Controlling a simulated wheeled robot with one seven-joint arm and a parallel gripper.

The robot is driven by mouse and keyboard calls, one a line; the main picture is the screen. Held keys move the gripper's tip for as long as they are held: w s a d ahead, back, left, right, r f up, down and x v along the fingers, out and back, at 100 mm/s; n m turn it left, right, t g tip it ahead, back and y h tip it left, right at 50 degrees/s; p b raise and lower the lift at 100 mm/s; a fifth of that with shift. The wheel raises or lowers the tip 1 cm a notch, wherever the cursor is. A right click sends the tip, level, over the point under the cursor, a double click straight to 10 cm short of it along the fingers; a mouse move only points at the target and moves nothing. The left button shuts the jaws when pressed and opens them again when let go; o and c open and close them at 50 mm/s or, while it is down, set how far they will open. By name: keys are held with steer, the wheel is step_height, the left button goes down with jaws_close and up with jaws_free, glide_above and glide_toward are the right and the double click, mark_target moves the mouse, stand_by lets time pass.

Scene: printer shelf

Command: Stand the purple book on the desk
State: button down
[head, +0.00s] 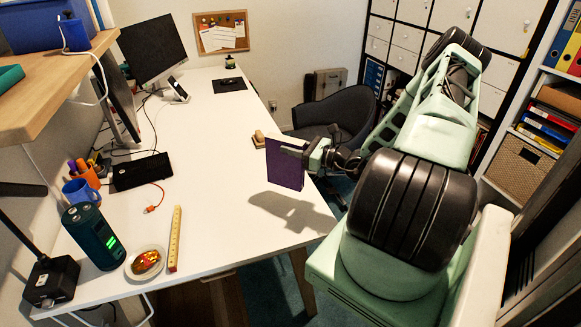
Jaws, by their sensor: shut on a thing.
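The purple book (284,166) is upright at the right edge of the white desk (222,195). My gripper (296,147) is shut on the upper right part of the book, and my arm reaches in from the right. I cannot tell for certain whether the book's lower edge touches the desk. The far finger is hidden behind the book.
A wooden block (259,138) lies behind the book. A yellow ruler (175,238), a plate with food (146,262), a dark green cylinder (90,236) and a blue mug (81,192) stand at the front left. A dark chair (338,115) is beyond the right edge. The desk's middle is clear.

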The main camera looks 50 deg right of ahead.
steer(key=shift+f+p, duration=0.4)
steer(key=shift+f, duration=2.35)
steer(key=shift+f, duration=0.2)
steer(key=c, duration=1)
jaws_free()
steer(key=shift+c, duration=0.2)
steer(key=shift+r, duration=0.2)
steer(key=b, duration=0.3)
glide_toward(292, 161)
steer(key=shift+s+d+f, duration=0.25)
steer(key=shift+d+f, duration=0.1)
steer(key=shift+d, duration=0.15)
steer(key=shift+s+d+f, duration=0.25)
steer(key=shift+d+f, duration=0.1)
steer(key=shift+d, duration=0.15)
